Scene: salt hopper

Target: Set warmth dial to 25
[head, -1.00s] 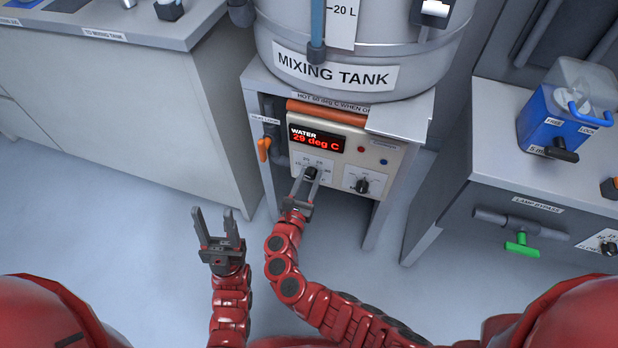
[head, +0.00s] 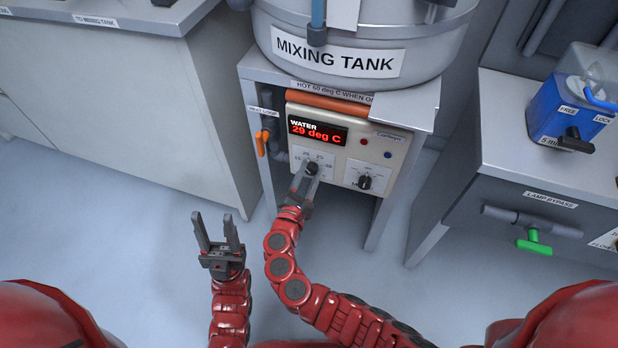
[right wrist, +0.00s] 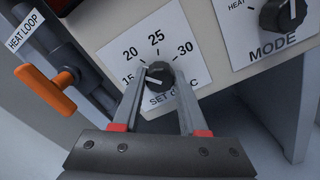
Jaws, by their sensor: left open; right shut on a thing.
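The warmth dial (head: 312,168) is a black knob on the beige control panel (head: 350,150) under the mixing tank. In the right wrist view the dial (right wrist: 158,76) has a white scale plate marked 15, 20, 25 and 30. The knob's white mark points left, toward the 15 side. My right gripper (head: 307,174) is shut on the dial, one finger on each side of it; its fingers (right wrist: 160,82) also show in the right wrist view. The red display (head: 317,130) reads WATER 29 deg C. My left gripper (head: 213,216) is open and empty, left of the panel.
The mode knob (head: 365,182) sits right of the dial. An orange valve handle (head: 261,143) is left of the panel, by the heat loop label. The mixing tank (head: 350,65) stands above. A blue container (head: 570,112) and a green handle (head: 534,242) are at right.

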